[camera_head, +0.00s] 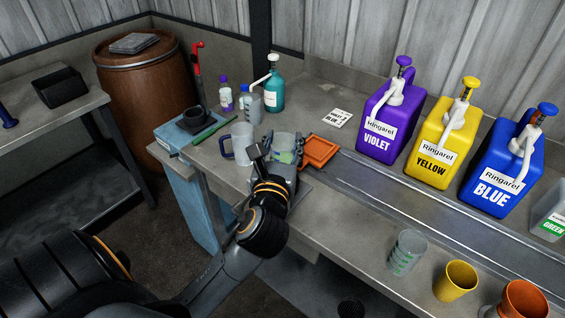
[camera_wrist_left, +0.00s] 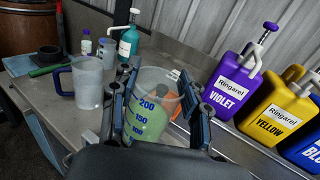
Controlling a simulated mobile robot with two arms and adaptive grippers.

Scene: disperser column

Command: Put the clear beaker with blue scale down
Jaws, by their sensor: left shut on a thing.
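The clear beaker with blue scale (camera_head: 284,143) is upright over the left part of the bench, and its blue numbers show in the left wrist view (camera_wrist_left: 152,106). Green shows in its lower part. My left gripper (camera_head: 285,153) is shut on it, with one finger on each side, as the left wrist view also shows (camera_wrist_left: 160,95). The gripper hides the beaker's base, so I cannot tell whether it touches the bench (camera_head: 352,208). My right gripper is not in view.
A blue-handled clear mug (camera_head: 241,143) stands close left of the beaker and an orange tray (camera_head: 320,152) close right. Behind are a teal pump bottle (camera_head: 274,90) and small bottles. Violet (camera_head: 391,115), yellow (camera_head: 443,140) and blue (camera_head: 502,165) jugs stand right; a green-scale beaker (camera_head: 407,252) stands in front.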

